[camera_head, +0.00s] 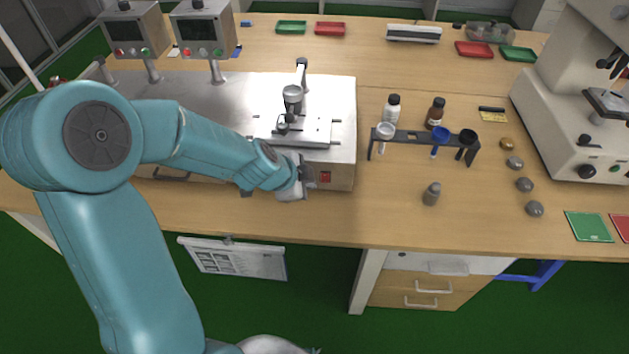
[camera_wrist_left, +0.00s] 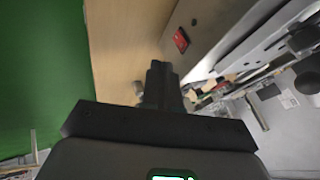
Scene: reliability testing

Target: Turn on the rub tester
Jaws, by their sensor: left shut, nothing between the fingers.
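The rub tester (camera_head: 340,110) is a grey metal machine on the wooden bench, left of centre in the head view. A red switch (camera_head: 325,177) sits low on its front face, near the right corner. My left gripper (camera_head: 306,181) is shut and empty in front of that face, just left of the switch. In the left wrist view the shut fingers (camera_wrist_left: 160,80) point toward the machine's front, and the red switch (camera_wrist_left: 181,40) shows beyond and right of their tips. I see a gap between fingers and switch there. My right gripper is in neither view.
A white machine (camera_head: 575,110) fills the far right. The bench front right of the tester is mostly clear.

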